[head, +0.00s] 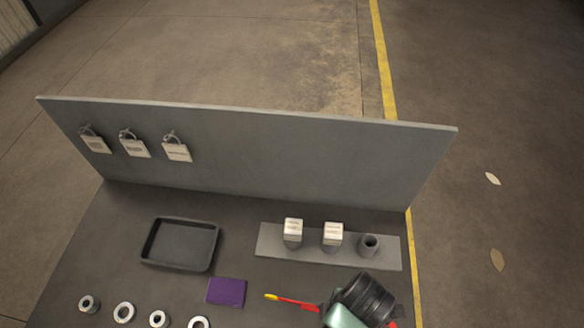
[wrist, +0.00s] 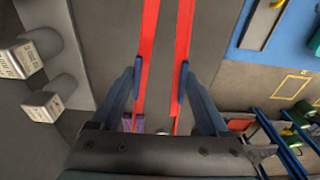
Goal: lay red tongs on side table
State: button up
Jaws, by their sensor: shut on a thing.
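The red tongs (head: 296,303) show in the head view at the lower right, with a yellow tip pointing left. In the wrist view the two red arms of the tongs (wrist: 148,45) run away from me between the fingers of my gripper (wrist: 160,80). My gripper is shut on the tongs, one finger along each outer side. In the head view my wrist hides most of the gripper and the rest of the tongs. The tongs are over the dark grey table (head: 262,262); I cannot tell their height above it.
A grey panel (head: 270,150) with hanging tags stands along the table's back. A dark tray (head: 180,268), a purple block (head: 226,292), several metal rings (head: 124,312) and a grey rack (head: 275,243) with white-topped pieces occupy the table. The wrist view shows a blue surface (wrist: 285,40) at right.

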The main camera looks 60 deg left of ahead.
jog(key=shift+s, duration=0.2)
notch_tip(320, 180, down, 5)
jog(key=shift+s, duration=0.1)
jog(key=shift+f+p, duration=0.3)
jog(key=shift+f, duration=2.2)
jog(key=shift+f, duration=0.1)
jog(key=o, duration=0.6)
jog(key=shift+c, duration=0.2)
notch_tip(320, 180, up, 12)
jog(key=w, duration=0.1)
jog(key=shift+d, duration=0.35)
